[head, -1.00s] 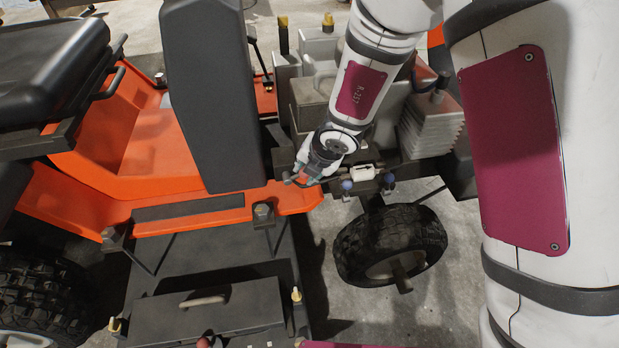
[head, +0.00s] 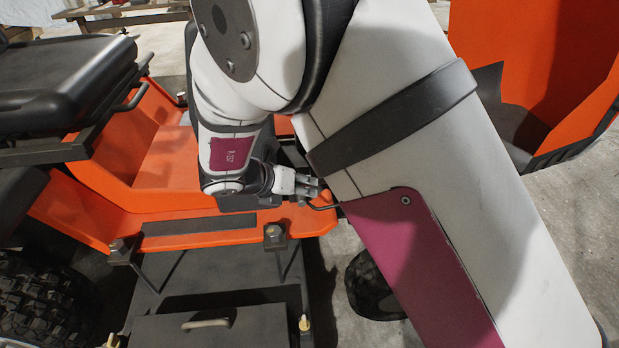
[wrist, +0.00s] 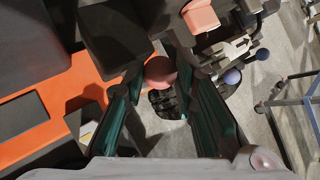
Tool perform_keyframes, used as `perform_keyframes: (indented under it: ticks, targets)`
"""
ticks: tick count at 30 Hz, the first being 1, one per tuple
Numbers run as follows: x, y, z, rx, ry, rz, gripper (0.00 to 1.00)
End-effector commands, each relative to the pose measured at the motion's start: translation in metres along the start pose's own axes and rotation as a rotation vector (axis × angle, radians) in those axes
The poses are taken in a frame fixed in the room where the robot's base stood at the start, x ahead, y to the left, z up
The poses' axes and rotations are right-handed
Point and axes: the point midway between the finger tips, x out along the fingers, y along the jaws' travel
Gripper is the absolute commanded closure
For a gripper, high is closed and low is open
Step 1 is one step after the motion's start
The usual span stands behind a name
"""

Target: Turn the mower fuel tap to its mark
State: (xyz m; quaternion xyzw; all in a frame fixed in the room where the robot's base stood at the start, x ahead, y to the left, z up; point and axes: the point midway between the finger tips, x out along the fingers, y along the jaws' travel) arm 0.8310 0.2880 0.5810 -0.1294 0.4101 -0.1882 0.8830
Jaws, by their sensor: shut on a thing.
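A dull red ball knob (wrist: 160,72) sits between the fingertips of my gripper (wrist: 158,84) in the wrist view. My gripper is shut on this knob, which seems to be the handle of the fuel tap. In the head view my gripper (head: 310,188) reaches just past the front corner of the orange deck (head: 180,228). The knob is hard to make out there, and my arm covers much of the area around it. I cannot make out the tap's mark in either view.
In the head view the black seat (head: 60,70) and a front tyre (head: 372,288) flank the work area.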

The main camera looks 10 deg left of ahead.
Motion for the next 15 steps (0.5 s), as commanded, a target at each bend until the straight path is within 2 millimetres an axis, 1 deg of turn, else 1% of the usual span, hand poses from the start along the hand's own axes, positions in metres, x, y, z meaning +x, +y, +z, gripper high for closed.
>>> perform_keyframes:
  ticks: [1, 6, 15]
  targets:
    - [-0.0019, 0.0036, -0.0009, -0.018, -0.015, -0.022, 1.0]
    - [-0.0045, 0.0086, -0.0021, -0.063, -0.062, -0.098, 1.0]
    - [-0.0068, 0.0128, -0.0039, -0.102, -0.104, -0.167, 1.0]
